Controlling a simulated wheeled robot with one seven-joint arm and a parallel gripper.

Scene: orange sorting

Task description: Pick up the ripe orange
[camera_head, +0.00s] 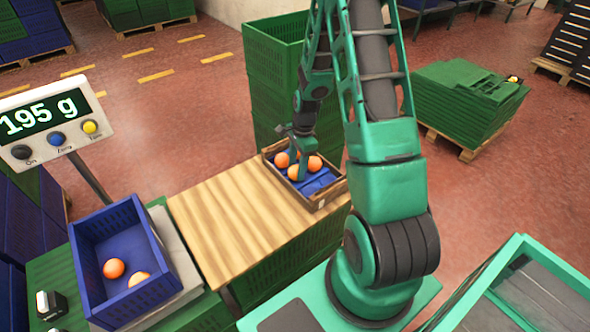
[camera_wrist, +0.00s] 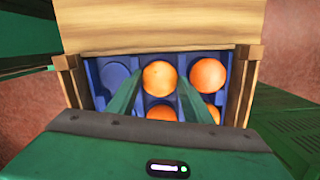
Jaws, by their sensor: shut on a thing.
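My gripper (camera_wrist: 160,76) is shut on an orange (camera_wrist: 160,78) in the upper middle compartment of the wooden crate's (camera_wrist: 73,80) blue insert, in the wrist view. One green finger is on each side of it. The orange appears still level with the tray. Another orange (camera_wrist: 208,75) sits to its right, and two more (camera_wrist: 162,112) (camera_wrist: 213,114) lie nearer, partly hidden. All look similarly orange. The upper left compartment (camera_wrist: 115,77) is empty. In the head view my gripper (camera_head: 300,163) reaches down into the crate (camera_head: 327,193), its fingertips partly hidden among the oranges.
The crate stands at the far end of a wooden table (camera_head: 235,215). A blue bin (camera_head: 92,238) holding two oranges sits on a scale at left; its display (camera_head: 45,115) reads 195 g. Tall green crates (camera_head: 270,80) rise behind the wooden crate. The table's middle is clear.

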